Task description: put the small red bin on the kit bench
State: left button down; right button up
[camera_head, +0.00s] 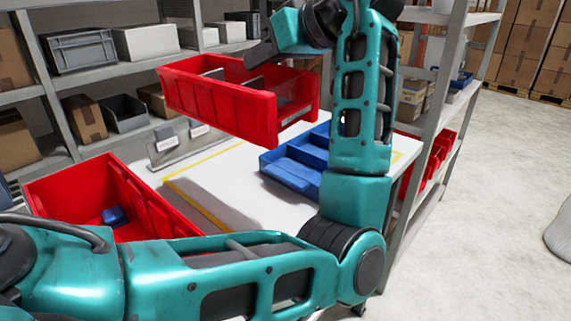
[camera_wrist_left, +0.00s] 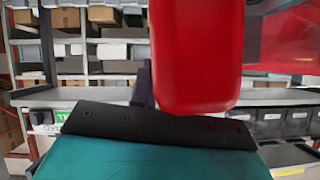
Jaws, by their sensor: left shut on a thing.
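A small red bin (camera_head: 222,104) hangs in the air above the white kit bench (camera_head: 230,176). My left gripper (camera_head: 262,56) is shut on it at its far upper side, and its arm partly covers the bin's right end. In the left wrist view the red bin (camera_wrist_left: 196,60) fills the upper middle, close against the dark gripper. The bin is roughly level, and a clear gap shows between it and the bench top. Small grey parts show inside the bin; I cannot tell what they are. My right gripper is not in view.
A blue divided tray (camera_head: 292,172) stands on the bench's right part. A larger red bin (camera_head: 75,195) with a blue piece (camera_head: 115,216) in it is at lower left. A grey stand (camera_head: 180,146) with labels is at the back. Yellow lines border a bare bench area.

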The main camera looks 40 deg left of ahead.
pick_arm(q)
jog(key=shift+a+r+p, duration=0.15)
jog(key=shift+r+p, duration=0.1)
jog(key=shift+p, duration=0.1)
jog(key=p, duration=0.2)
jog(key=a+p, duration=0.1)
jog(key=p, duration=0.1)
jog(key=shift+w+a+r+m, duration=0.15)
jog(key=shift+r+m, duration=0.05)
jog(key=shift+m, duration=0.1)
jog(key=shift+a+p, duration=0.2)
jog(key=shift+p, duration=0.4)
jog(key=shift+a+f+p, duration=0.3)
jog(key=shift+p, duration=0.25)
notch_tip(320, 180, down, 20)
jog(key=shift+f+b, duration=0.1)
jog(key=shift+b, duration=0.65)
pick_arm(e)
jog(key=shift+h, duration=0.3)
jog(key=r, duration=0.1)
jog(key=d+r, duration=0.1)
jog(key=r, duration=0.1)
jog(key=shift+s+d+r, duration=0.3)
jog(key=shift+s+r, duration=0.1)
pick_arm(q)
jog(key=shift+f, duration=0.1)
